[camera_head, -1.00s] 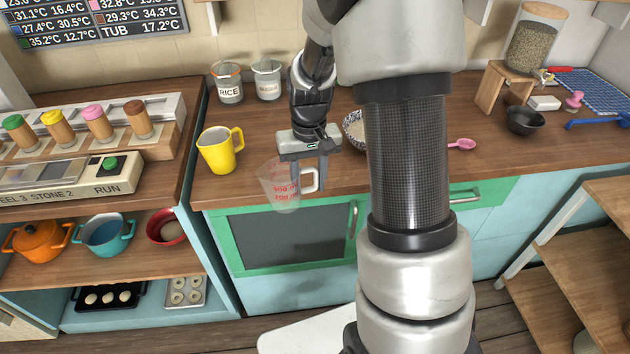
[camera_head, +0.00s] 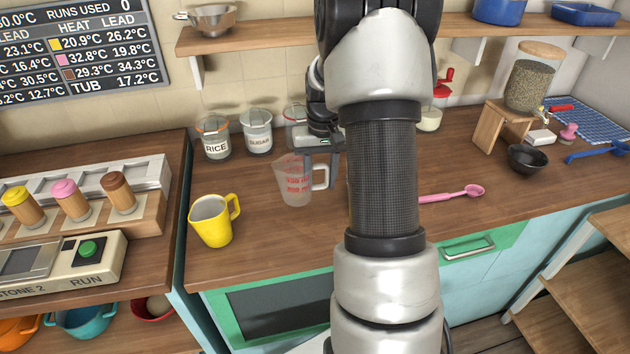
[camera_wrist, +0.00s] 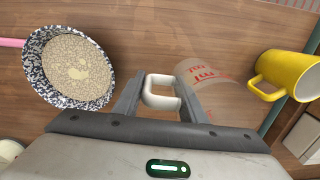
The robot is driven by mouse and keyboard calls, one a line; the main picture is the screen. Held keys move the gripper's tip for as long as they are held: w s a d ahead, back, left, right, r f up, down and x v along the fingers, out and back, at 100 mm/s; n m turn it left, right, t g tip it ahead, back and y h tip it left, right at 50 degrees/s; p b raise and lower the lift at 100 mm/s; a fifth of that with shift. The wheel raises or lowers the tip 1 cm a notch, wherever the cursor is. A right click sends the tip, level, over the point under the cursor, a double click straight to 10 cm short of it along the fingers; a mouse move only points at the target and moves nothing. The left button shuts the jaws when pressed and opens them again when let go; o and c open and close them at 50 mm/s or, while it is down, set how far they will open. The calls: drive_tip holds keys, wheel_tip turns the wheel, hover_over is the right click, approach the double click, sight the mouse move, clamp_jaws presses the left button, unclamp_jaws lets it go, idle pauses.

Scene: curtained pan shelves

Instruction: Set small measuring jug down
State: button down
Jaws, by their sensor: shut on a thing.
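The small measuring jug (camera_head: 295,184) is clear with red markings and a white handle. It is upright over the wooden counter, right of the yellow jug; I cannot tell whether its base touches the wood. My gripper (camera_head: 325,172) is shut on the jug's handle from above. In the wrist view the gripper (camera_wrist: 160,98) has its two fingers on either side of the white handle (camera_wrist: 160,92), and the jug's clear body (camera_wrist: 210,75) extends right of it. My arm hides part of the counter in the head view.
A yellow jug (camera_head: 212,220) stands left. A speckled bowl of grainy contents (camera_wrist: 70,68) shows in the wrist view. Rice (camera_head: 215,140) and sugar (camera_head: 257,132) jars stand behind. A pink spoon (camera_head: 455,194) lies right. Counter between yellow jug and front edge is bare.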

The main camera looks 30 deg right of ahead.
drive_tip(key=shift+s, duration=0.15)
drive_tip(key=shift+f+b, duration=1.65)
drive_tip(key=shift+f, duration=0.8)
drive_tip(key=shift+f, duration=0.15)
drive_tip(key=shift+f+b, duration=0.45)
drive_tip(key=shift+f, duration=0.2)
drive_tip(key=shift+f, duration=0.25)
drive_tip(key=c, duration=1)
unclamp_jaws()
drive_tip(key=shift+c, duration=0.2)
wheel_tip(320, 180, up, 17)
drive_tip(key=shift+s+d+r+p, duration=0.1)
drive_tip(key=shift+d+r+p, duration=0.1)
drive_tip(key=shift+p, duration=0.3)
